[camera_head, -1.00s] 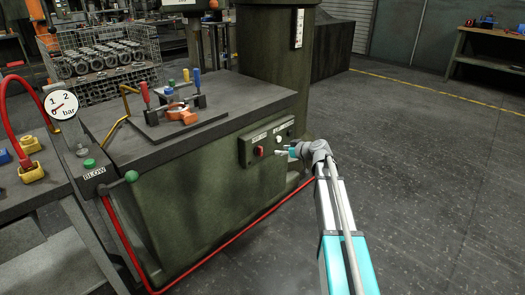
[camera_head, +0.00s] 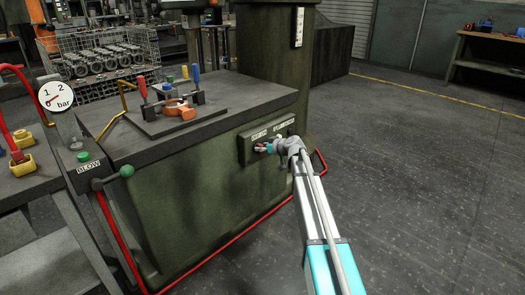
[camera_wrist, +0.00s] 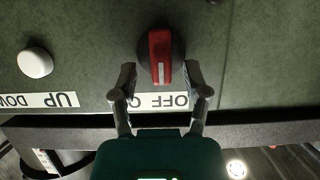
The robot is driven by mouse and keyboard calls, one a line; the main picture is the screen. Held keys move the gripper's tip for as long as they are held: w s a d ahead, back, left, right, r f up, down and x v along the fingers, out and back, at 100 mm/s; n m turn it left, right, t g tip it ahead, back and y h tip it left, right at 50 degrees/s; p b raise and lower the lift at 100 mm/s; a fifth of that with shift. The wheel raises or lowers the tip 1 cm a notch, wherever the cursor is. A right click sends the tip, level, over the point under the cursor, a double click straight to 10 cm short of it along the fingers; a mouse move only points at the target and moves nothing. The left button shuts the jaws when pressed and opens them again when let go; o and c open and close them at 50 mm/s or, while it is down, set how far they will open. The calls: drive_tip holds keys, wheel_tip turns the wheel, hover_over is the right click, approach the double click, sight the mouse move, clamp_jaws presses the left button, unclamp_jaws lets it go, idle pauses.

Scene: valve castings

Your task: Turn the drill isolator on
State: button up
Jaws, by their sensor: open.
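The drill isolator is a red rotary knob (camera_wrist: 160,56) on a dark round base, on the control panel on the front of the machine. In the wrist view its white mark points down the picture, towards the label reading "OFF O" (camera_wrist: 165,100), which is partly hidden by a finger. My gripper (camera_wrist: 160,80) is open, with one fingertip on each side of the knob's lower end. I cannot tell whether they touch it. In the head view my gripper (camera_head: 270,150) is at the panel (camera_head: 250,133) and mostly hides the knob.
A white button (camera_wrist: 35,62) sits beside the knob above an "UP DOWN" label (camera_wrist: 40,100). A clamp fixture with an orange casting (camera_head: 180,111) stands on the machine table above the panel. A red hose (camera_head: 235,245) runs along the base. The floor to the right is clear.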

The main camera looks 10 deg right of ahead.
drive_tip(key=shift+w+a+f, duration=0.15)
drive_tip(key=shift+w+a, duration=0.1)
drive_tip(key=shift+w, duration=0.05)
